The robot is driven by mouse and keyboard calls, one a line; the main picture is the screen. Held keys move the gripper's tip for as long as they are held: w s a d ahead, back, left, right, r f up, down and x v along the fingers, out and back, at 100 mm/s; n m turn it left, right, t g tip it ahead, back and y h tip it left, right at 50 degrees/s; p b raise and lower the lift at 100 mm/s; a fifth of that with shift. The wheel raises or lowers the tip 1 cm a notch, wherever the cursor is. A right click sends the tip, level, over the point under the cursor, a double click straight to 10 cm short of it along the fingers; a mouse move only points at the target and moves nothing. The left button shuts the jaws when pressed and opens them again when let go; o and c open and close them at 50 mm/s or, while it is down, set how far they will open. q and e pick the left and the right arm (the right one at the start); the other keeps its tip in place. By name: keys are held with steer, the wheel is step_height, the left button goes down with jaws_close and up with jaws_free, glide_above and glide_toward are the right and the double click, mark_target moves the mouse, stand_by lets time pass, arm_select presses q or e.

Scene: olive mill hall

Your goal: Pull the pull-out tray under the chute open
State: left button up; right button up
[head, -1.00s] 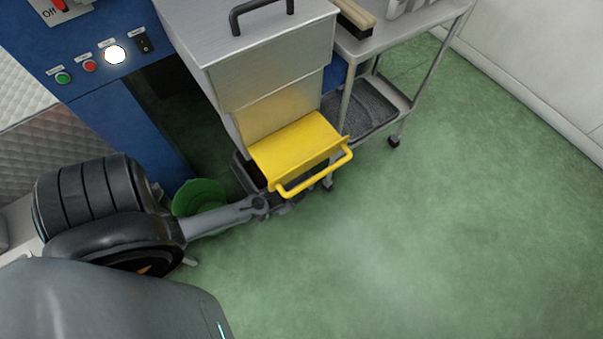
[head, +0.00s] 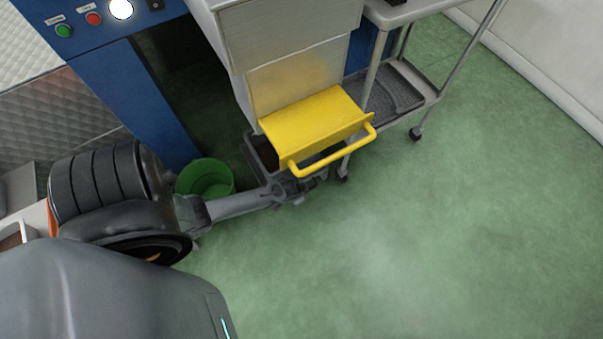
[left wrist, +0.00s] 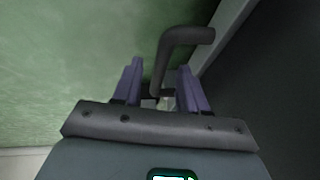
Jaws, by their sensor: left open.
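The pull-out tray (head: 258,150) is a dark grey box low under the yellow chute lip (head: 312,122), which hides much of it. My left gripper (head: 312,183) is at the tray's front, just below the yellow bar, partly hidden there. In the left wrist view, my left gripper (left wrist: 161,68) is open, with one purple finger on each side of a dark bent handle (left wrist: 180,45). The handle's lower end lies between the fingers, with visible gaps; I cannot tell whether either finger touches it. My right gripper is not in view.
A wheeled metal cart (head: 425,92) with a dark lower tray (head: 390,92) is right of the chute. The green floor (head: 430,240) in front is clear.

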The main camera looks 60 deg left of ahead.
arm_select(q)
steer(key=shift+w+a+f, duration=0.1)
steer(key=shift+w+a, duration=0.1)
steer(key=shift+w, duration=0.15)
steer(key=shift+s+d, duration=0.1)
steer(key=shift+s, duration=0.05)
jaws_close()
